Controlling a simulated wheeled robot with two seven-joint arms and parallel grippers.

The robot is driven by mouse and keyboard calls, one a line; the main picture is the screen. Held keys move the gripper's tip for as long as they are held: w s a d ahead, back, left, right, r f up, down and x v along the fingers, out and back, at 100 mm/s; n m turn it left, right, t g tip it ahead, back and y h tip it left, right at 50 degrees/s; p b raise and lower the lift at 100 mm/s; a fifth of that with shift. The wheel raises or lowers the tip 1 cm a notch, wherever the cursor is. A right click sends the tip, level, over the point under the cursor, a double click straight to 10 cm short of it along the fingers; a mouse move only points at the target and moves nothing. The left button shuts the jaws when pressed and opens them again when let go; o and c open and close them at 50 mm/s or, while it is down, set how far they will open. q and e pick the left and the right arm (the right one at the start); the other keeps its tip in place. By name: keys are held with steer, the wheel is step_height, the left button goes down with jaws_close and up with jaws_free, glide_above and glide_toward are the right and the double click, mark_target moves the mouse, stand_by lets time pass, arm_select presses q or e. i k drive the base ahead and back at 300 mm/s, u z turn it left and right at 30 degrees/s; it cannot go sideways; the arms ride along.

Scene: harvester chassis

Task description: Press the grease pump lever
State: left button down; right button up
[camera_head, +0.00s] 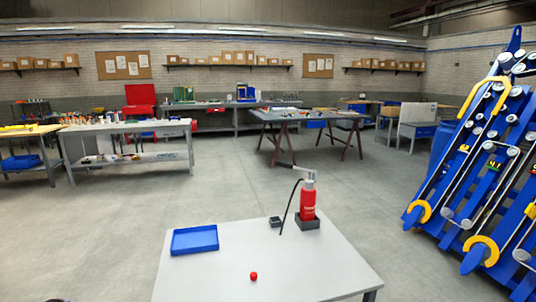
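The grease pump (308,200) is a red cylinder with a grey metal head. It stands upright in a black holder (307,221) at the back right of the light grey table (255,255). The lever (292,167) sticks out from the head to the left and slightly up, with a dark end. A thin black hose (289,208) hangs from the head down the left side. Neither of my grippers can be made out, and nothing touches the pump or its lever.
On the same table are a blue tray (194,240) at the left, a small black block (275,222) beside the pump, and a red cap (253,276) near the front. A blue harvester chassis (480,170) stands at the right. Floor behind the table is clear.

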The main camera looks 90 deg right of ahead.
mark_target(286, 165)
steer(key=z, duration=3.75)
